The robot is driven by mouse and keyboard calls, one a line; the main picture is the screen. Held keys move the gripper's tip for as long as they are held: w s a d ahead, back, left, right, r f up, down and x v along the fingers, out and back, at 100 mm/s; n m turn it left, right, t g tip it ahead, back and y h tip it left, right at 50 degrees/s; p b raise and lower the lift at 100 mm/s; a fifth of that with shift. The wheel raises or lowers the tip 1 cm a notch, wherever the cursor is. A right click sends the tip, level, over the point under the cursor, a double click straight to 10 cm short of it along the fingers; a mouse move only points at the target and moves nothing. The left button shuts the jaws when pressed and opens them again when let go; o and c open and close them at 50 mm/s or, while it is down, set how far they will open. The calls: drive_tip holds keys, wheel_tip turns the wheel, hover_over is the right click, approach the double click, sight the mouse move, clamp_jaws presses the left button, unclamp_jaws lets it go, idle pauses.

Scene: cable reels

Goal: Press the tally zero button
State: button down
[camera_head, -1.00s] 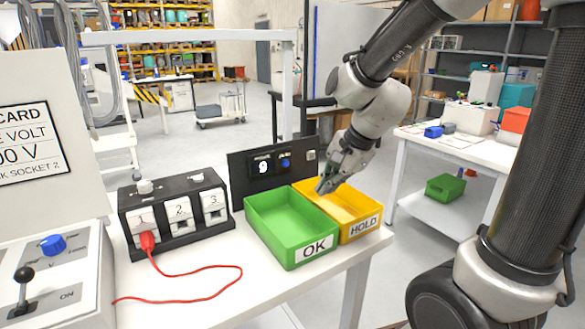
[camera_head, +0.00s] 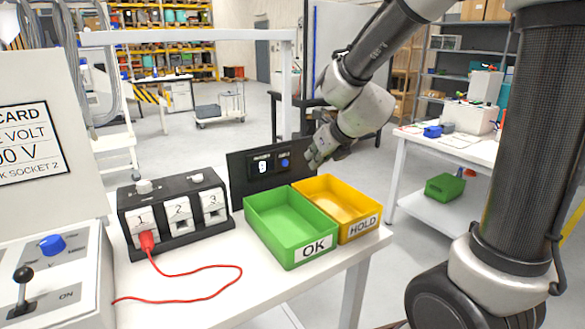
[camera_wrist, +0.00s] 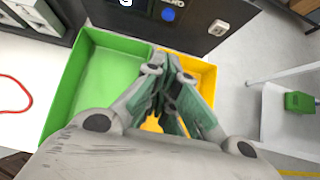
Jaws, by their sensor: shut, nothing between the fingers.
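A dark upright panel (camera_head: 240,180) stands behind the trays. It carries a small display (camera_head: 263,167) with a lit digit and a blue round button (camera_head: 284,162). In the wrist view the blue button (camera_wrist: 168,14) sits near the top edge, under partly cropped lettering that seems to end in "ERO".
A green OK tray (camera_head: 268,241) and a yellow HOLD tray (camera_head: 357,236) stand in front of the panel, below my gripper. A black three-socket box (camera_head: 160,208) with a red cable (camera_head: 205,268) is left. A cabinet with a blue knob (camera_head: 52,245) stands far left.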

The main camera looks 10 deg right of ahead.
sight(285, 163)
drive_tip(key=x, duration=1)
drive_tip(key=shift+f, duration=0.1)
drive_tip(key=shift+w+a, duration=0.25)
drive_tip(key=shift+w, duration=0.3)
drive_tip(key=shift+w+a, duration=0.2)
drive_tip(key=shift+w, duration=0.35)
drive_tip(key=shift+w+a, duration=0.2)
drive_tip(key=shift+w, duration=0.6)
